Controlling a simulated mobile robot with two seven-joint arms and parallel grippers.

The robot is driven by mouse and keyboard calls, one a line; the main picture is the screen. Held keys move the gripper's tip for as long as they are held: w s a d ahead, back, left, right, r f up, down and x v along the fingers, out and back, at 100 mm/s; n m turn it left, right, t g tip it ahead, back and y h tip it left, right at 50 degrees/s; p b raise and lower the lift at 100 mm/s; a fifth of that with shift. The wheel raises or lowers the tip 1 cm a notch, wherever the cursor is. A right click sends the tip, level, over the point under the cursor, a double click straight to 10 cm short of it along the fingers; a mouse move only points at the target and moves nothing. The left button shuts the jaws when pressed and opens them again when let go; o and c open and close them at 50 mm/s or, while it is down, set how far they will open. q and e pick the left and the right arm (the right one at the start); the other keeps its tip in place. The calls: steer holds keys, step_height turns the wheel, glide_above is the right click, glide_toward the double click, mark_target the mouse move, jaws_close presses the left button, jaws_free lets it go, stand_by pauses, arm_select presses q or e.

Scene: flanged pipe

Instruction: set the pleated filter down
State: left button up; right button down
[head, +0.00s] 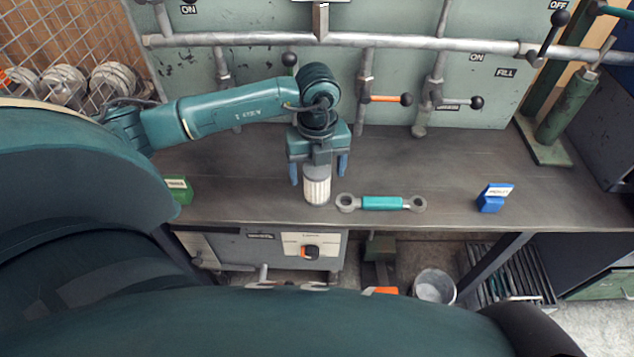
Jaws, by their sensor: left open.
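The pleated filter (317,189) is a small pale cylinder with a grey top, upright near the front edge of the dark bench (240,168). It appears to stand on the bench top. My left gripper (318,172) is directly above and around it, pointing down. Its two blue fingers are spread wide to either side, with gaps between them and the filter. The filter's upper end is partly hidden under the gripper body. My right gripper is not in view.
A teal-handled link with ring ends (382,203) lies just right of the filter. A blue labelled block (493,198) is farther right; a green labelled block (178,190) is left. Pipes with valve levers (388,98) line the back panel. A bucket (434,286) stands below.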

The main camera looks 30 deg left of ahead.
arm_select(q)
step_height(320, 180, down, 4)
steer(key=shift+r, duration=0.1)
steer(key=shift+s, duration=0.1)
steer(key=shift+c, duration=0.5)
steer(key=shift+r, duration=0.1)
steer(key=c, duration=1.1)
